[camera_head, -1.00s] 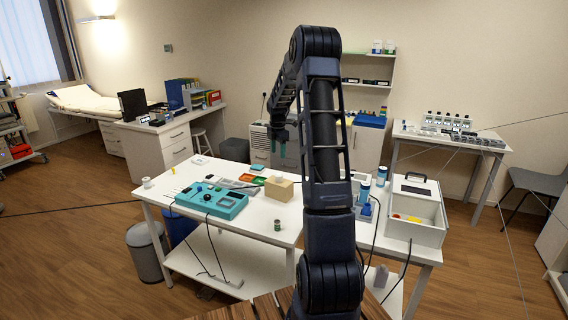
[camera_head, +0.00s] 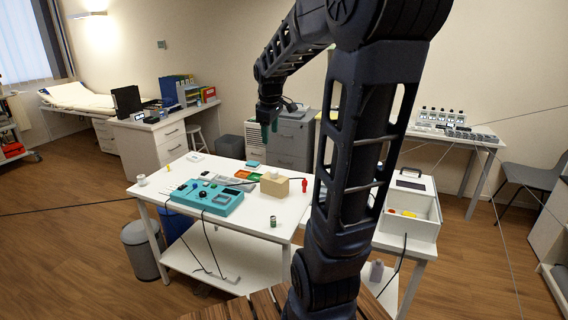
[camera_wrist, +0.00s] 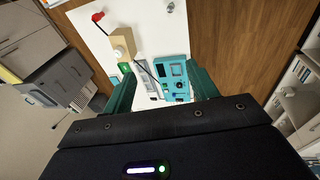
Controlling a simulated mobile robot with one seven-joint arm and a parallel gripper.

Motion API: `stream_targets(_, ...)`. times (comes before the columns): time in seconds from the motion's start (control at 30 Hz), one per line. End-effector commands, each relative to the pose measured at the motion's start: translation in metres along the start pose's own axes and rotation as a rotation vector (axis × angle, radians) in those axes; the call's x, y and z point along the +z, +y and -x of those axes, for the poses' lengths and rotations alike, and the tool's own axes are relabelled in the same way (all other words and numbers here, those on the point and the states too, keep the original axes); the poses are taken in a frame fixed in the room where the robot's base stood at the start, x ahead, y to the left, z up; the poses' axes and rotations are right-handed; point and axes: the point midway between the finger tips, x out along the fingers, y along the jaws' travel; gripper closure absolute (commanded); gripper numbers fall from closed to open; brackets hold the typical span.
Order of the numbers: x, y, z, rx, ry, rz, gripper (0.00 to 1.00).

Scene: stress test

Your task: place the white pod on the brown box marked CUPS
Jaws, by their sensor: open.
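The tan-brown box (camera_head: 275,187) stands on the white table near its back right part; I cannot read any marking on it. A small whitish piece, which looks like the white pod (camera_head: 274,173), sits on top of the box. In the wrist view the box (camera_wrist: 124,36) shows toward the upper left, with the pale round piece (camera_wrist: 118,52) on it. My gripper (camera_head: 270,127) is high above and behind the box, apart from it. In the wrist view its two green fingers (camera_wrist: 162,86) are spread, with nothing between them.
A teal device (camera_head: 207,197) with cables lies left of the box on the white table (camera_head: 240,226). Green and orange trays (camera_head: 247,175) are close beside the box. A red object (camera_head: 304,187) stands to its right. A small can (camera_head: 273,221) stands in front.

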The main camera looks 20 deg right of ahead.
Motion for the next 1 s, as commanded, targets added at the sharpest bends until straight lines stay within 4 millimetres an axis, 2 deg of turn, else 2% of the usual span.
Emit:
stream_targets(0.1,0.019,-0.031,0.016,0.018,0.026,-0.124,0.42)
stream_targets(0.3,0.051,-0.078,0.031,0.033,0.073,-0.341,0.42)
stream_targets(0.6,0.099,-0.141,0.034,0.027,0.148,-0.646,0.42)
stream_targets(0.8,0.117,-0.163,0.031,0.015,0.178,-0.765,0.42)
stream_targets(1.0,0.120,-0.168,0.029,0.011,0.182,-0.793,0.42)
